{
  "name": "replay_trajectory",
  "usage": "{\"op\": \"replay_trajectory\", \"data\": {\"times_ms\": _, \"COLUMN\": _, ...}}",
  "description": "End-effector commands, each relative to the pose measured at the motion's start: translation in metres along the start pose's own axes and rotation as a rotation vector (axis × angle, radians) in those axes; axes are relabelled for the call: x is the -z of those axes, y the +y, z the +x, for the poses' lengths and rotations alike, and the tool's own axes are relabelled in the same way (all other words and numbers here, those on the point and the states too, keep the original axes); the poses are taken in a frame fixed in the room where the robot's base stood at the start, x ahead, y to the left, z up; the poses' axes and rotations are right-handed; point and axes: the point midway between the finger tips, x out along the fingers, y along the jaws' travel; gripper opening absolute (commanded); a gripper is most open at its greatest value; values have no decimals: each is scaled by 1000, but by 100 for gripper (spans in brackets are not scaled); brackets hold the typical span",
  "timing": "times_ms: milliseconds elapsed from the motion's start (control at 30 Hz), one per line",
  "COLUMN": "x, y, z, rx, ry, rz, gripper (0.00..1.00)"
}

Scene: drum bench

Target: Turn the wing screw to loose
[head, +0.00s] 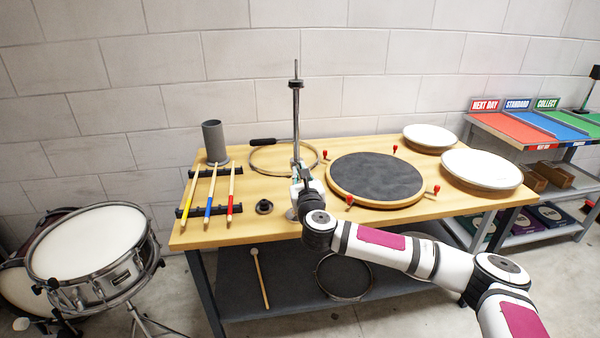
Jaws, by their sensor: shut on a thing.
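A metal stand (296,125) rises from the wooden bench, with a dark clamp (295,84) near its top and a thin rod above. My gripper (297,176) is at the lower part of the stand, against its tube. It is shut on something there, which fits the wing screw. The screw itself is hidden behind my gripper and wrist, so its angle cannot be told. The stand is upright, and its foot is partly covered by my arm.
A round dark practice pad (376,180) with red-headed screws lies right of the stand. Left are a hoop (270,158), a small black ring (264,207), three coloured sticks (209,200) on racks and a grey cup (214,141). White drumheads (481,168) lie at the right.

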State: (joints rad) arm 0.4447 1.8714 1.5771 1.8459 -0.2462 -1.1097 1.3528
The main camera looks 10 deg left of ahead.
Motion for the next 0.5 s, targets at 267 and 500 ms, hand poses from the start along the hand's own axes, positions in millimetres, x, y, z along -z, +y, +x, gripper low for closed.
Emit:
{"op": "replay_trajectory", "data": {"times_ms": 267, "x": -4, "y": 1, "z": -2, "rx": 1, "ry": -1, "rz": -239, "gripper": 0}}
{"op": "replay_trajectory", "data": {"times_ms": 500, "x": -3, "y": 3, "z": -1, "rx": 0, "ry": -1, "rz": -469, "gripper": 0}}
